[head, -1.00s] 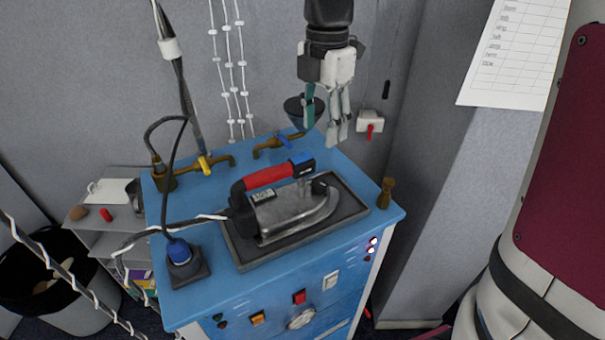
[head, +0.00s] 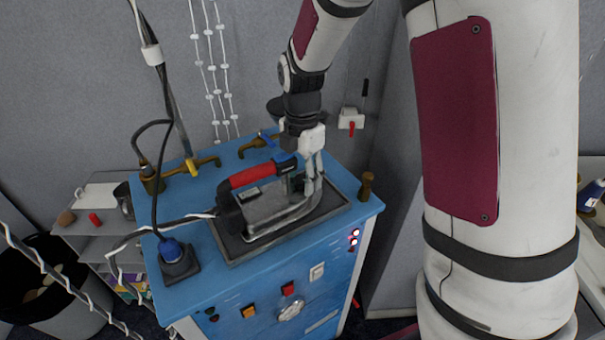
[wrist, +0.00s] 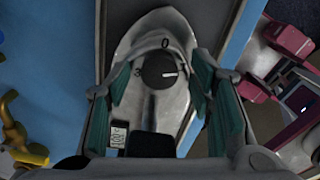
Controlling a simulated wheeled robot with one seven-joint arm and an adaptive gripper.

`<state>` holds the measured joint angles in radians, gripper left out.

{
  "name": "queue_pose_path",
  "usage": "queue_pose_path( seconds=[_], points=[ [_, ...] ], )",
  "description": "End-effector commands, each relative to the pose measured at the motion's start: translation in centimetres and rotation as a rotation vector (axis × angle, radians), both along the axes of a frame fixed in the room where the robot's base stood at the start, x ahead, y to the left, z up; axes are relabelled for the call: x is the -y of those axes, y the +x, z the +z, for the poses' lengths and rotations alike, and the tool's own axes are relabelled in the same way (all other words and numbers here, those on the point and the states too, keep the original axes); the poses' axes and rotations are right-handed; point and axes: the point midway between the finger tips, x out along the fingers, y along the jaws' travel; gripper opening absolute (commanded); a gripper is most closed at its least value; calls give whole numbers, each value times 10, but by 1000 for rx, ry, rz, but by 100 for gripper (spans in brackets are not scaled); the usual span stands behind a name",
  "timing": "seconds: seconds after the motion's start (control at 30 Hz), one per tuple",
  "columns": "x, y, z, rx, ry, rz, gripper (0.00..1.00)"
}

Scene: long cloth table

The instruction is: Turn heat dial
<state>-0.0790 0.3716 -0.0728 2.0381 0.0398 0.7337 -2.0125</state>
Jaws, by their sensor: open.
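The iron (head: 275,209) lies on a dark tray (head: 235,247) on the blue cabinet, its red handle along the top and its tip to the right. The heat dial (wrist: 158,71) is a round black knob near the tip in the wrist view. Its white mark points right; a "0" is printed above it and a "3" to its left. My gripper (head: 311,180) is over the iron's tip in the head view, partly covering the dial area. In the wrist view its teal-padded fingers (wrist: 160,80) are open, one each side of the dial, with gaps between.
Brass taps with a yellow handle (head: 192,166) and a blue handle (head: 268,139) stand behind the iron. A small brass post (head: 366,186) stands right of the tray. The cord leaves the iron leftward.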

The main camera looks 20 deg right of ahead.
Motion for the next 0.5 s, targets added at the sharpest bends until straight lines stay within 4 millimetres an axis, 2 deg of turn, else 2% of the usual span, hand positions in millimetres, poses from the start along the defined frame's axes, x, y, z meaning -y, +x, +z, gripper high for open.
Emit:
queue_pose_path(
  seconds=[0.23,0.43,0.5],
  points=[
    [0,0,-1,0,0,0,46],
    [0,0,0,0,0,0,1],
    [0,0,0,0,0,0,0]
  ],
)
